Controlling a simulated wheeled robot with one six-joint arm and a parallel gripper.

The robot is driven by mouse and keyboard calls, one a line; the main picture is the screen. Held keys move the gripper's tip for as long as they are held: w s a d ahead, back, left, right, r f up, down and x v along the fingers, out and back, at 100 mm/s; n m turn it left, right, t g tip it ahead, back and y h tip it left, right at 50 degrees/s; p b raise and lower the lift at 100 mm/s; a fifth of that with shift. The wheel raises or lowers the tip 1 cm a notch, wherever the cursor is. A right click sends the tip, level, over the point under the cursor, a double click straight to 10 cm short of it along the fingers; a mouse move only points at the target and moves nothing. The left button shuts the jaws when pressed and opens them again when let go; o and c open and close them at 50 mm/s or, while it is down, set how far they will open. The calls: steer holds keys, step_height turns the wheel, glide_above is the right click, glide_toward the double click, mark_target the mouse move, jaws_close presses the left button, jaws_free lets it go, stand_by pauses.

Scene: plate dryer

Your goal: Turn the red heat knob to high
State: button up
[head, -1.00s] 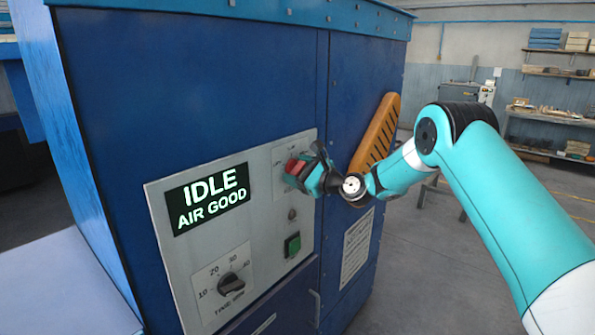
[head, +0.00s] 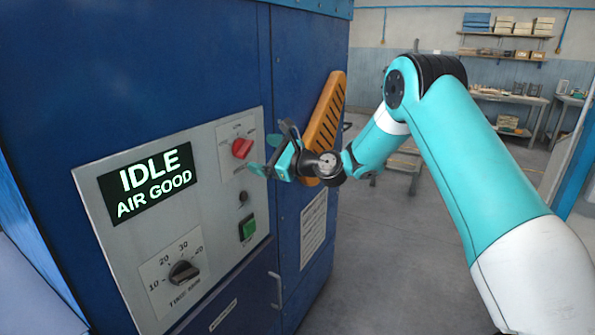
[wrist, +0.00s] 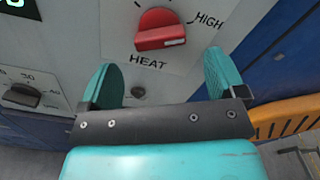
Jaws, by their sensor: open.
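The red heat knob (head: 241,149) sits on the upper right of the grey control panel in the head view. It is also at the top of the wrist view (wrist: 160,34), above the word HEAT. Its raised grip bar lies nearly level, its right end slightly higher, toward the side of the HIGH mark (wrist: 208,22). In the wrist view the two teal fingers (wrist: 160,76) are spread below the knob.
The display (head: 148,185) reads IDLE, AIR GOOD. Below the heat knob are a green button (head: 247,228) and, lower left, a black time knob (head: 184,272). An orange slotted handle (head: 326,122) stands close behind my gripper.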

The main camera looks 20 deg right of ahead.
steer(key=b+v, duration=0.3)
steer(key=v, duration=0.8)
steer(key=shift+b, duration=0.4)
